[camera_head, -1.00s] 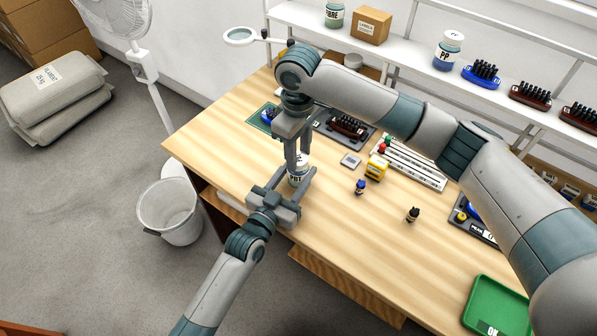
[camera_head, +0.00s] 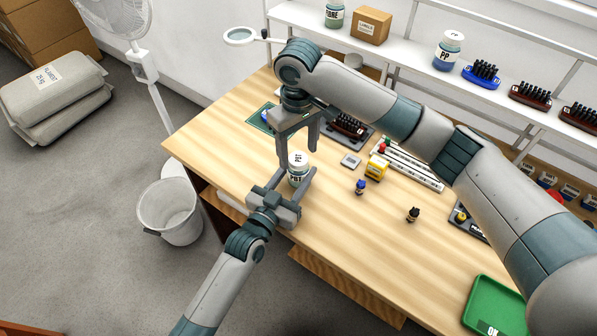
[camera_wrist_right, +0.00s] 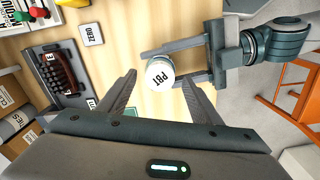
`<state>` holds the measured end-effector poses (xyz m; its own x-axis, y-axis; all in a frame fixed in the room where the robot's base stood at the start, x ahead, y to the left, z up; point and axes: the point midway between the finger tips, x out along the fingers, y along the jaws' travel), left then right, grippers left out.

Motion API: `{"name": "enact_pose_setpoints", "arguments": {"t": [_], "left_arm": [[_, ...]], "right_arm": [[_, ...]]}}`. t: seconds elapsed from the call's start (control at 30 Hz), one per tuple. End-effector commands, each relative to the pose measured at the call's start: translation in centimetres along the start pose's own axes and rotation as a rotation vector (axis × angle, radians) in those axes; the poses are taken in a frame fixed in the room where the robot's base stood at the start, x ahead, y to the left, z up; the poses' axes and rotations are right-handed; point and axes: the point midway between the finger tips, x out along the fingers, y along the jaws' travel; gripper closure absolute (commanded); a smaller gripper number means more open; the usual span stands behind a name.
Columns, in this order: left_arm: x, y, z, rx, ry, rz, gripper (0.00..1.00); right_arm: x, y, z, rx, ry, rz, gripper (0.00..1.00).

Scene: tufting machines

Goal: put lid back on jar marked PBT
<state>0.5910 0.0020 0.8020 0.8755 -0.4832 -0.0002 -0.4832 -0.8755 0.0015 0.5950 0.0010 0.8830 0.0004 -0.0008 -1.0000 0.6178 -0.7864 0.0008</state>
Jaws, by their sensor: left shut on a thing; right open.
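The jar marked PBT (camera_head: 298,179) stands upright near the front left edge of the table. Its white lid (camera_head: 299,158), with PBT printed on top, sits on the jar's mouth; the lid (camera_wrist_right: 159,74) also shows from above in the right wrist view. How tightly it is seated I cannot tell. My left gripper (camera_head: 292,182) is shut on the jar's body from the front. My right gripper (camera_head: 298,156) points down over the jar, open and empty, its fingers spread either side of the lid and apart from it.
A blue figure-like stamp (camera_head: 360,187), a yellow block (camera_head: 377,167) and a small square tile (camera_head: 350,161) stand right of the jar. A dark stamp rack (camera_head: 348,127) lies behind. A magnifier (camera_head: 240,36) is at the back left.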

Motion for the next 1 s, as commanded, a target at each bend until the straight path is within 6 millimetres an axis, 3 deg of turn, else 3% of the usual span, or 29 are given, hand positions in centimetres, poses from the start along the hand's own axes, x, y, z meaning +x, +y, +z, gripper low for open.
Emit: {"name": "enact_pose_setpoints", "arguments": {"t": [0.6,1.0], "left_arm": [[0.0,0.0,0.0,-0.001,0.000,0.000,1.00],[0.0,0.0,0.0,-0.001,0.000,0.000,1.00]], "right_arm": [[-9.6,0.0,-0.1,-0.001,0.003,0.002,0.41],[-10.9,0.0,0.0,0.000,-0.001,-0.001,0.41]]}}
